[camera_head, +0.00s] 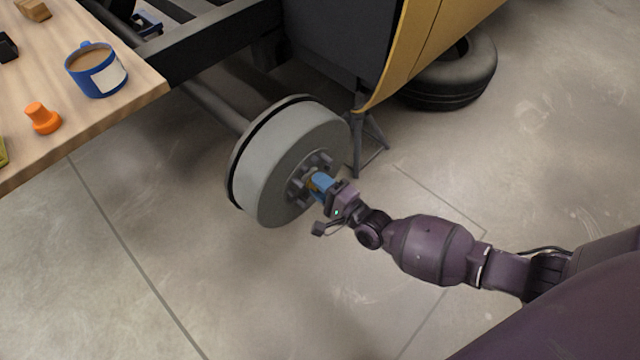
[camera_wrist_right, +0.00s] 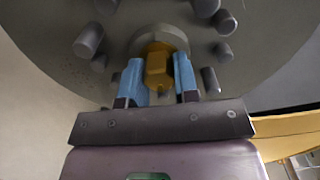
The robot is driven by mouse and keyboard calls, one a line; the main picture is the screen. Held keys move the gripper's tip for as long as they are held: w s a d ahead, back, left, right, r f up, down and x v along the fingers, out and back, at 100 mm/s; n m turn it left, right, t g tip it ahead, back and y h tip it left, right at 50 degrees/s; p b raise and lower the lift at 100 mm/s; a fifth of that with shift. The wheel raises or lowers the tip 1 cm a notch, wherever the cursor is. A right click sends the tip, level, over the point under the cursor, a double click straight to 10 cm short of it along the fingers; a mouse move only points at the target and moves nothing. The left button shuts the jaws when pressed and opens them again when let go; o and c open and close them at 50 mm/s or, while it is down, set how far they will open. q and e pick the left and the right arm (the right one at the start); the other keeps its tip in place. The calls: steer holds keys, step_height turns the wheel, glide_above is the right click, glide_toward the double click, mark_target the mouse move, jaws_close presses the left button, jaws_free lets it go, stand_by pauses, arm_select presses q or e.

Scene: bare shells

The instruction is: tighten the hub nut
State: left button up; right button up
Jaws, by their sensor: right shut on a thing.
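The hub nut (camera_wrist_right: 157,66) is a brass-coloured block at the centre of the hub, ringed by several grey studs. It sits between the two blue fingers of my right gripper (camera_wrist_right: 160,80) in the right wrist view. The fingers are shut on it. In the head view my right gripper (camera_head: 322,184) reaches the middle of the grey wheel drum (camera_head: 268,165) from the right, and the nut is mostly hidden by the fingers. My left gripper does not show.
A wooden table (camera_head: 130,95) at the upper left holds a blue mug (camera_head: 96,72) and an orange knob-shaped piece (camera_head: 42,118). A stand (camera_head: 370,140) is behind the drum. A tyre (camera_head: 455,80) lies under the yellow body panel (camera_head: 425,40). The floor in front is clear.

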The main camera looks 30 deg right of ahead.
steer(key=shift+f+m, duration=0.1)
steer(key=shift+m, duration=2.3)
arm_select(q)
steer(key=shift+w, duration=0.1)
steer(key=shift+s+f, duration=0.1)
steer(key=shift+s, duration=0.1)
arm_select(e)
steer(key=o, duration=0.9)
arm_select(q)
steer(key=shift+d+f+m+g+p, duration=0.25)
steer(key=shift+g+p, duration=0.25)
steer(key=shift+p, duration=0.5)
arm_select(e)
steer(key=shift+v, duration=5.4)
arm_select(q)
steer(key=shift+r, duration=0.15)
